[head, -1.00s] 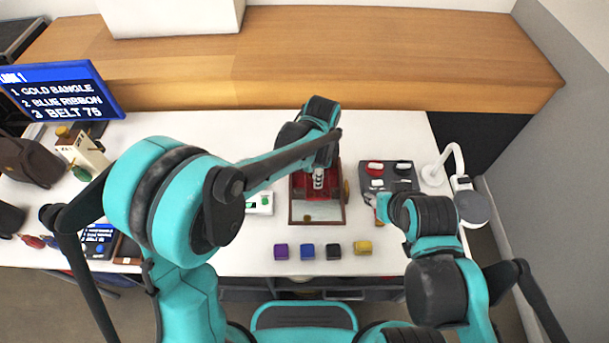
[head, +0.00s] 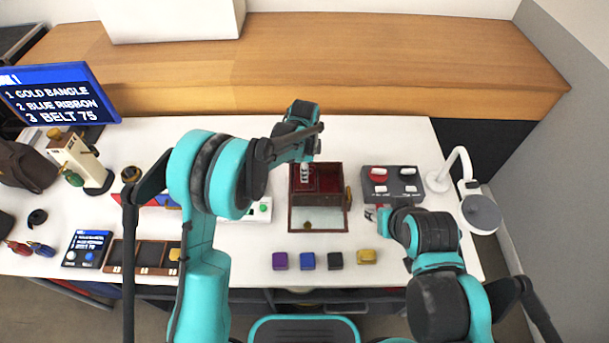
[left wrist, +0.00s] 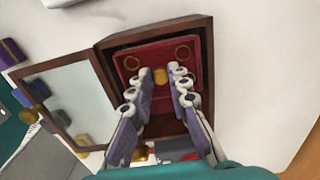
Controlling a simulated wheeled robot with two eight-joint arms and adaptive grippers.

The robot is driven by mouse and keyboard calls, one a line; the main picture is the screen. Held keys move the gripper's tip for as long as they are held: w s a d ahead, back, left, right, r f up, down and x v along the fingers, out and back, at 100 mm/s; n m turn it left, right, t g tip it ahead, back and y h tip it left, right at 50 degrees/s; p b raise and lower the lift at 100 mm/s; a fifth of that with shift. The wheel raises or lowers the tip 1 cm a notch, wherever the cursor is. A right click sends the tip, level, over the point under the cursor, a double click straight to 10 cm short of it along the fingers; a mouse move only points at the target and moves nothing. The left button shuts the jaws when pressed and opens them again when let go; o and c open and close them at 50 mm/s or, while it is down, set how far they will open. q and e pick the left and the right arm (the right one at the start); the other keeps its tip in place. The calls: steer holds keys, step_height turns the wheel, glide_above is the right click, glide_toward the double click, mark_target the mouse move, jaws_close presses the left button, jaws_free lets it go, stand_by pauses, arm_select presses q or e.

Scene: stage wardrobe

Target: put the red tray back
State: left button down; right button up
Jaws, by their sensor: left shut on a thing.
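The red tray (left wrist: 185,60) shows in the left wrist view with two gold rings on it and an orange-gold knob (left wrist: 160,76). It is at or within the far part of an open dark wooden box (left wrist: 103,58); I cannot tell if it rests on the bottom. My left gripper (left wrist: 163,78) has its fingers on either side of the knob, shut on the tray. In the head view the left gripper (head: 304,178) is over the left part of the box (head: 344,176). My right gripper (head: 384,214) is right of the box; its fingertips are mostly hidden.
The box's mirrored lid (head: 318,219) lies open toward me. Purple, blue, black and yellow blocks (head: 307,261) line the front. A grey button box (head: 393,187) and a lamp (head: 481,213) stand right. A green-buttoned white device (head: 262,210) is left of the box.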

arm_select(q)
steer(key=shift+f, duration=0.15)
steer(key=shift+f, duration=0.15)
steer(key=shift+f+b, duration=0.45)
steer(key=shift+f, duration=0.05)
steer(key=c, duration=1.4)
jaws_free()
steer(key=shift+c, duration=0.2)
steer(key=shift+r, duration=0.15)
